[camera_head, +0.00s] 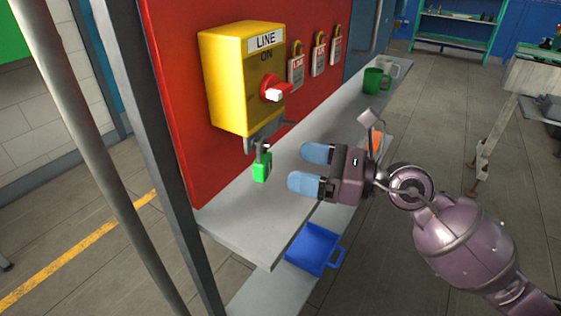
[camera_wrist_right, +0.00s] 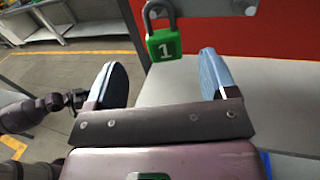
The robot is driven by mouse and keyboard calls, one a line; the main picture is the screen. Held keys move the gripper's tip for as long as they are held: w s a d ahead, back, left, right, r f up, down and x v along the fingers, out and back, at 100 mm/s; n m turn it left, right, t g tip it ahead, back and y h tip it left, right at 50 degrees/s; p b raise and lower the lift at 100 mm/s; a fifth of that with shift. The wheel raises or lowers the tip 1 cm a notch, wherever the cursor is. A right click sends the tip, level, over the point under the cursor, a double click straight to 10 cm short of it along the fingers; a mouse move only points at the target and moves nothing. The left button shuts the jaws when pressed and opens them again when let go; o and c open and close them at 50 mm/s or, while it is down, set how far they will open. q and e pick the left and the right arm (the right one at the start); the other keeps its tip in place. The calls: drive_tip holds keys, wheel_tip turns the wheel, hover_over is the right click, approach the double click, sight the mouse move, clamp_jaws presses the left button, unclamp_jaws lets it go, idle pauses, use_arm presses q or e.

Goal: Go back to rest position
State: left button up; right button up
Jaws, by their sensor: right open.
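My right gripper (camera_head: 298,167) is open and empty, with its two blue fingertips apart above the grey shelf (camera_head: 235,222). It points left toward a green padlock (camera_head: 262,168), with a gap between them in the head view. The padlock hangs from the metal hasp under the yellow switch box (camera_head: 222,85). In the right wrist view the padlock (camera_wrist_right: 163,45) carries a number 1 and shows beyond the open fingers. The box is labelled LINE ON and has a red knob (camera_head: 273,90). My left gripper is not in view.
Several padlocks with red tags (camera_head: 318,57) hang on the red panel (camera_head: 175,60). A green mug (camera_head: 373,82) and a white mug stand at the shelf's far end. A blue bin (camera_head: 314,248) sits below the shelf. A metal post (camera_head: 85,130) rises at left. Open floor lies right.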

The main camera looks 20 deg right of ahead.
drive_tip(key=v, duration=0.4)
drive_tip(key=shift+s+b, duration=0.15)
drive_tip(key=shift+b, duration=0.15)
drive_tip(key=shift+r, duration=0.1)
